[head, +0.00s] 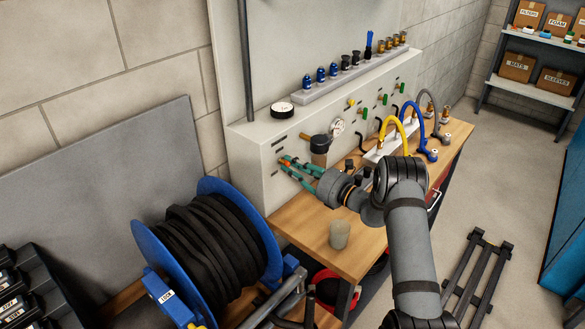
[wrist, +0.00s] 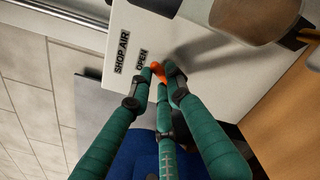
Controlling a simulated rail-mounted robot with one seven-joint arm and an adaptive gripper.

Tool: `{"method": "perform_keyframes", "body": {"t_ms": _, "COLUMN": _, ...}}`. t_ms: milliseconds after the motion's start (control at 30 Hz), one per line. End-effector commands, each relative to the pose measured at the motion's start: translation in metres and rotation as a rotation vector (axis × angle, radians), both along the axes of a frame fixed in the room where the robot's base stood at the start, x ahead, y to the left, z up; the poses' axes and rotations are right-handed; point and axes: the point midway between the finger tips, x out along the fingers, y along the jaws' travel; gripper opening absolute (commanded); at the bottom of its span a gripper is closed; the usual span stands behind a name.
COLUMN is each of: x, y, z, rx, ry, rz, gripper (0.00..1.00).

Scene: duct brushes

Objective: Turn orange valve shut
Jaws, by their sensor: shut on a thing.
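The orange valve handle (wrist: 157,70) shows in the wrist view as a small orange piece at the pale panel, beside the printed words "SHOP AIR" and "OPEN". The fingers cover most of the handle and the valve body. In the head view my gripper (head: 286,162) reaches left to the lower left part of the panel front, and a small orange bit shows by the fingertips. The handle's exact angle is hard to tell.
A blue hose reel (head: 205,250) stands close below and left of my gripper. A gauge and a dark-capped regulator (head: 319,145) sit just right of it on the panel. A cup (head: 339,234) stands on the wooden bench (head: 310,240). Yellow, blue and grey hoses arch further right.

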Motion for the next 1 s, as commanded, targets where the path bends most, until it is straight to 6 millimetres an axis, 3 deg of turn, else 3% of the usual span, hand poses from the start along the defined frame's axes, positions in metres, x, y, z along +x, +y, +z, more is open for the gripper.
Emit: {"method": "perform_keyframes", "body": {"t_ms": 1000, "x": 0.0047, "y": -0.0038, "z": -0.0014, "rx": 0.561, "ry": 0.725, "rz": 0.0, "gripper": 0.0}}
